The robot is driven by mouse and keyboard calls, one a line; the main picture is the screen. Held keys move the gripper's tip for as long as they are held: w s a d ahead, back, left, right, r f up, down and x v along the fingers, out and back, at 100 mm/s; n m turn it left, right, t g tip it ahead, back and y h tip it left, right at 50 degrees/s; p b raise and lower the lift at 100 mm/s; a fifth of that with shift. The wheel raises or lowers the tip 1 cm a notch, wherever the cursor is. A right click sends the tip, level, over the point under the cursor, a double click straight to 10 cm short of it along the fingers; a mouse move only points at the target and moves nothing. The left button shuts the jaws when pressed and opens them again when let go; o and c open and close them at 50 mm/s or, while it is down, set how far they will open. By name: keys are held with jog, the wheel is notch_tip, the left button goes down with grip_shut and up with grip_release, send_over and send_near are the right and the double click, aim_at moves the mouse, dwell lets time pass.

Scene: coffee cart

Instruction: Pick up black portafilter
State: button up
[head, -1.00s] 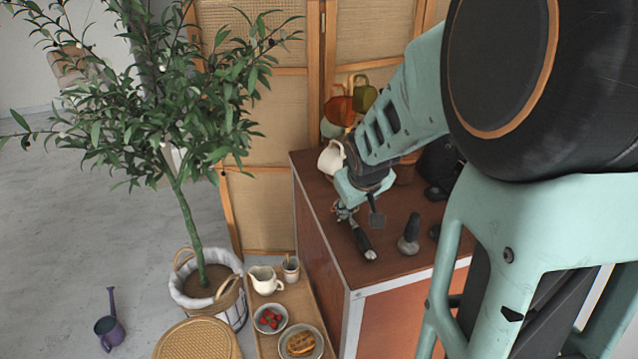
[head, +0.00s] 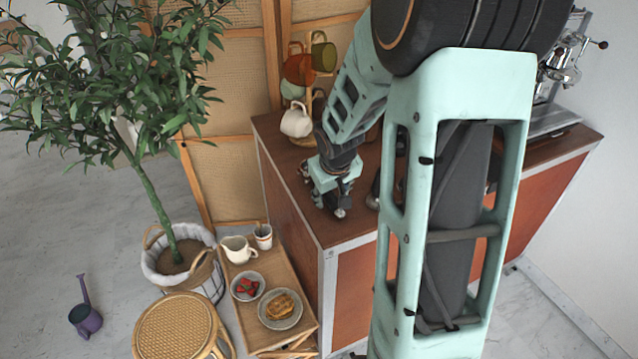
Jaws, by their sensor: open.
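The black portafilter (head: 340,212) lies on the cart's wooden top, near its left front corner.
The cart top (head: 290,205) has a white cup (head: 296,120) hanging by a mug stand behind my gripper. My arm hides much of the top. An espresso machine (head: 560,70) stands at right. A low wooden table (head: 265,335) with dishes is at front left.

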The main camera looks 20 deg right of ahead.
jog(key=shift+x, duration=1.25)
jog(key=shift+c, duration=0.6)
grip_shut()
jog(key=shift+r, duration=0.15)
